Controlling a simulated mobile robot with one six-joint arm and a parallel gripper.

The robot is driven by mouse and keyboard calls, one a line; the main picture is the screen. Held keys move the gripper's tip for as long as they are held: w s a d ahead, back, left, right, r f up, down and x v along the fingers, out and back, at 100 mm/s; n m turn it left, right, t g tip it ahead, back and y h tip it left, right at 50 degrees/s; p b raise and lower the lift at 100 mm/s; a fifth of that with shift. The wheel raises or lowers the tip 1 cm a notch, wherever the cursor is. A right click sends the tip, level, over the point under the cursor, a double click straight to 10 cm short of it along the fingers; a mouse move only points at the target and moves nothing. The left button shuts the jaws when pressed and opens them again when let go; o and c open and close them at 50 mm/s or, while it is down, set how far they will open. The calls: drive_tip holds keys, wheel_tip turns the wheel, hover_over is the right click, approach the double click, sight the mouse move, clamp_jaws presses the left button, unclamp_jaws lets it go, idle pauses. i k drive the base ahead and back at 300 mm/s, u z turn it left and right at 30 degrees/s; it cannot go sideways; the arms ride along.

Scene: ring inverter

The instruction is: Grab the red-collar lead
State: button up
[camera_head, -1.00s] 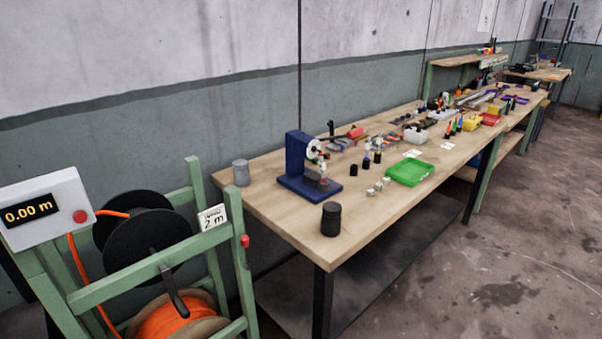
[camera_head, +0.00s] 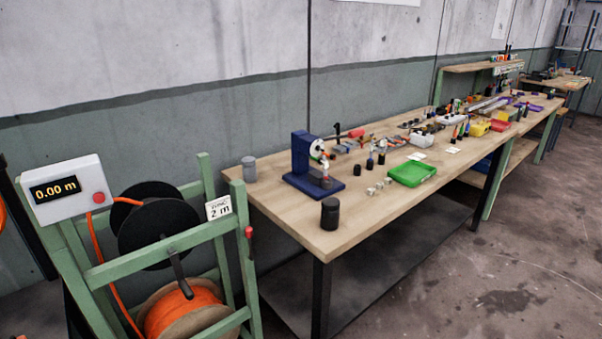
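I cannot pick out a red-collar lead for sure. Small upright pieces with coloured tops (camera_head: 376,155) stand on the wooden bench (camera_head: 330,228), beside a blue press-like device (camera_head: 304,160). Another group of slim coloured upright items (camera_head: 459,132) stands farther along the bench. At this distance I cannot tell whether any of them has a red collar. My gripper and arm are not in view.
A green cable-reel stand (camera_head: 150,258) with an orange cable spool (camera_head: 188,308) and a "0.00 m" display (camera_head: 66,190) stands at the left. A green tray (camera_head: 411,173) and a black cylinder (camera_head: 330,213) are on the bench. The floor (camera_head: 450,285) at right is clear.

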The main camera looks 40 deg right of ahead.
sight(325, 163)
drive_tip(key=u, duration=0.25)
drive_tip(key=k, duration=0.3)
drive_tip(key=u, duration=2.6)
drive_tip(key=k, duration=1.95)
drive_tip(key=z, duration=0.1)
